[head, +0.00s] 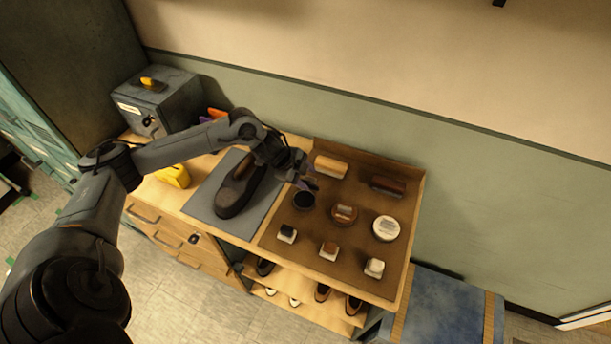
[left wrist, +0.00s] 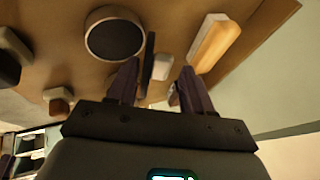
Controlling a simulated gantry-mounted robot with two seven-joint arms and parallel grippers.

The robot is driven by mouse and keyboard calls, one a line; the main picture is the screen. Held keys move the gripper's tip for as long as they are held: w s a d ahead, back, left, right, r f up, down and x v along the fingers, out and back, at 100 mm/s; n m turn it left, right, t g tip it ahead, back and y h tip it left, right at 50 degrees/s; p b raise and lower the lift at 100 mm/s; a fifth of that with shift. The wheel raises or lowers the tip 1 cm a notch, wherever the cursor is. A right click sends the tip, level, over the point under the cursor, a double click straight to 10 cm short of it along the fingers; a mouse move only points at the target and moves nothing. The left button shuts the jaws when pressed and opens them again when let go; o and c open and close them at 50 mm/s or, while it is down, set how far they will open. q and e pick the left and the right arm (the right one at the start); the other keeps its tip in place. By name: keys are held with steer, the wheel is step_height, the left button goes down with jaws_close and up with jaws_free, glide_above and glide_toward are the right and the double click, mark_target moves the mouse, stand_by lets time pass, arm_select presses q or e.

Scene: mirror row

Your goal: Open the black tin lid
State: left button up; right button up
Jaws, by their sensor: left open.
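The black tin (head: 304,201) stands on the brown mat, a round dark tin in the near left part of its rows. In the left wrist view a round tin with a dark top and a paler rim (left wrist: 115,40) lies just left of my fingers. I cannot tell whether its lid is shut. My left gripper (head: 305,179) is over the mat just behind the black tin; its fingers (left wrist: 160,72) are apart. A narrow dark and pale piece (left wrist: 161,66) shows between and beyond the fingers; whether they touch it is unclear. My right gripper is not in view.
A tan brush (head: 331,166) and a dark brush (head: 387,185) lie behind. A brown tin (head: 344,214), a white tin (head: 386,228) and small bottles (head: 328,251) stand nearby. A dark shoe (head: 240,190) lies on the grey mat (head: 203,198) to the left.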

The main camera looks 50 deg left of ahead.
arm_select(q)
steer(key=shift+f, duration=0.15)
jaws_close()
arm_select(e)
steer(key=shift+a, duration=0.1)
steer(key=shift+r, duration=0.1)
